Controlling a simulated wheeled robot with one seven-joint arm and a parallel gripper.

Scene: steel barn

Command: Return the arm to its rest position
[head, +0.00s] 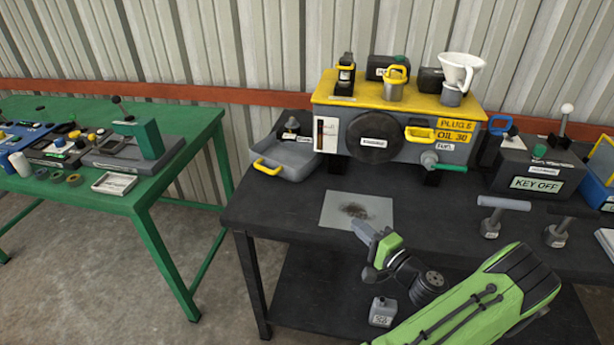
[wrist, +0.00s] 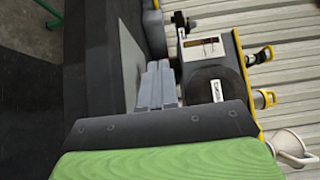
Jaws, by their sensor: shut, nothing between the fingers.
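My green and black arm (head: 480,295) reaches in from the lower right in the head view. My gripper (head: 366,232) is over the front part of the black workbench (head: 285,220), just in front of a grey stained sheet (head: 340,210). Its grey fingers are together with nothing between them. In the wrist view the closed fingers (wrist: 160,83) stick out past the dark gripper body, with the bench and the grey engine box (wrist: 215,90) beyond. The arm hides part of the bench's front edge and lower shelf.
The yellow-topped engine box (head: 395,110) stands at the back, with a grey tray (head: 290,160) on its left. Two T-handled tools (head: 492,220) and a KEY OFF box (head: 535,175) are right of the arm. A small can (head: 382,312) is lower down. A green table (head: 150,185) stands left.

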